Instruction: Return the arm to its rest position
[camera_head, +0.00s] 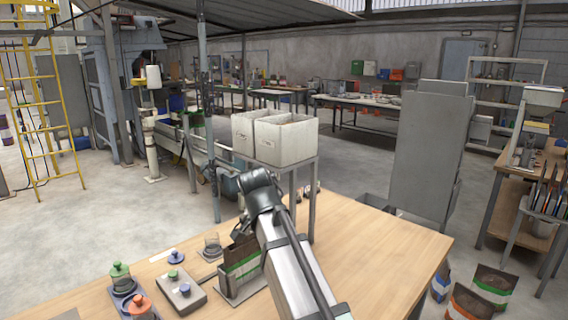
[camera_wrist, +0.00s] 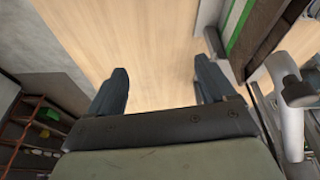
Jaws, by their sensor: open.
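My gripper (camera_wrist: 162,84) shows in the wrist view with its two dark fingers spread apart and nothing between them. Bare wooden tabletop (camera_wrist: 150,35) lies beyond the fingertips. In the head view my arm crosses the table from the lower right, and its dark wrist end is in front of the white bins; the fingers cannot be made out there. A dark bag with a green and white band (camera_head: 240,262) stands in a metal holder left of my arm, partly hidden by it. Its striped side also shows at the right of the wrist view (camera_wrist: 238,28), apart from the fingers.
White bins (camera_head: 285,140) stand behind the table. The table's right side (camera_head: 385,260) is clear.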

